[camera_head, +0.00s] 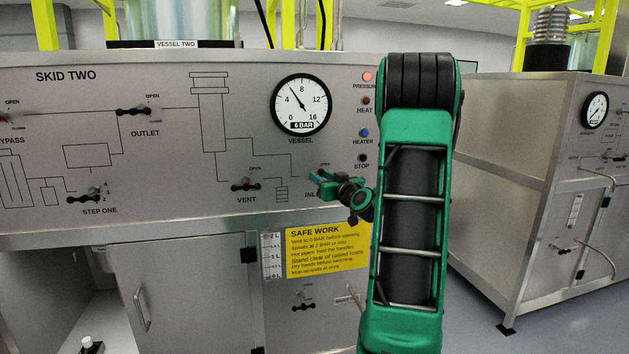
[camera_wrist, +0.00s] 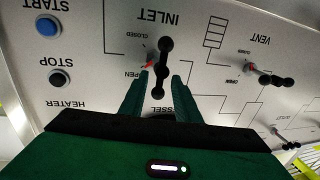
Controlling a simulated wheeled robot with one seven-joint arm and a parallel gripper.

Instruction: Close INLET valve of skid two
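The INLET valve is at the lower right of the SKID TWO panel (camera_head: 180,130); in the head view my gripper (camera_head: 324,182) covers its handle and part of its label. In the upside-down wrist view the black INLET handle (camera_wrist: 166,50) stands lengthwise between my two green fingers. My gripper (camera_wrist: 164,82) is open, with visible gaps beside the handle. The handle's red mark points left, near the partly hidden OPEN label; CLOSED is printed above it. I cannot tell whether a finger touches the handle.
The VENT valve (camera_head: 245,186) is left of INLET; OUTLET (camera_head: 134,111) is farther left. The VESSEL gauge (camera_head: 301,104) reads about 6 bar. START (camera_wrist: 47,26) and STOP (camera_wrist: 60,78) buttons lie beside INLET. A yellow SAFE WORK sign (camera_head: 328,250) is below. Another skid (camera_head: 530,200) stands right.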

